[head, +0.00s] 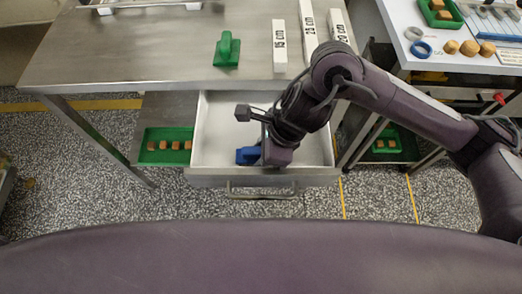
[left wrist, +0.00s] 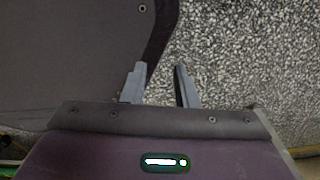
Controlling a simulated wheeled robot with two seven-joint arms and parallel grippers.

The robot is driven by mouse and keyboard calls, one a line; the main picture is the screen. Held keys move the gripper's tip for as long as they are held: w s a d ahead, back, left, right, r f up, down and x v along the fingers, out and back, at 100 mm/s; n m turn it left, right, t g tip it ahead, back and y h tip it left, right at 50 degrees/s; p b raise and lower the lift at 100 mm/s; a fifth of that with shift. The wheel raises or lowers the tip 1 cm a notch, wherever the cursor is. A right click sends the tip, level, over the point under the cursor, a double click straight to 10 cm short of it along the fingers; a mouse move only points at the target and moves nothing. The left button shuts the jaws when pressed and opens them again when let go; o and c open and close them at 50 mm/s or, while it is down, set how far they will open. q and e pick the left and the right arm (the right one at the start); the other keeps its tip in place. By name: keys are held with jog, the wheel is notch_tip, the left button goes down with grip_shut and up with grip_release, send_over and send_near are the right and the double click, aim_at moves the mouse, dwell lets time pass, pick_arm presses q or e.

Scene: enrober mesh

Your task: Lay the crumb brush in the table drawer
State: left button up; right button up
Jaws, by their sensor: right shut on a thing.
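The table drawer (head: 218,118) stands pulled open below the steel table in the head view, with a pale inside and a handle at its front. My right gripper (head: 266,152) reaches down into the drawer's front part and is shut on a blue object (head: 247,155), which I take for the crumb brush. The brush is low, just inside the front wall; the wrist hides part of it, and I cannot tell whether it touches the drawer floor. My left gripper (left wrist: 159,86) is open and empty in the left wrist view, above speckled floor.
A green handled tool (head: 228,50) and white length blocks (head: 279,47) lie on the steel table (head: 150,50). A green tray (head: 150,153) with several brown pieces is left of the drawer. A side table (head: 410,45) with rings and samples stands right. The drawer's left back is clear.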

jog(key=o, duration=0.7)
jog(key=shift+o, duration=0.2)
pick_arm(q)
jog(key=shift+w+r, duration=0.1)
jog(key=shift+w, duration=0.35)
jog(key=shift+r, duration=0.1)
pick_arm(e)
jog(key=shift+r+p, duration=0.35)
jog(key=shift+p, duration=0.05)
jog(key=v, duration=0.3)
jog(key=shift+w+d+p, duration=0.1)
jog(key=shift+p, duration=0.2)
jog(key=p+v, duration=0.1)
jog(key=v, duration=0.6)
jog(key=shift+d+r, duration=0.2)
jog(key=shift+r, duration=0.05)
jog(key=shift+d+r, duration=0.15)
jog(key=shift+r, duration=0.3)
pick_arm(q)
jog(key=shift+s+a+r, duration=0.1)
jog(key=shift+s+r, duration=0.15)
jog(key=shift+r, duration=0.2)
jog(key=shift+s+r, duration=0.2)
jog(key=shift+r, duration=0.25)
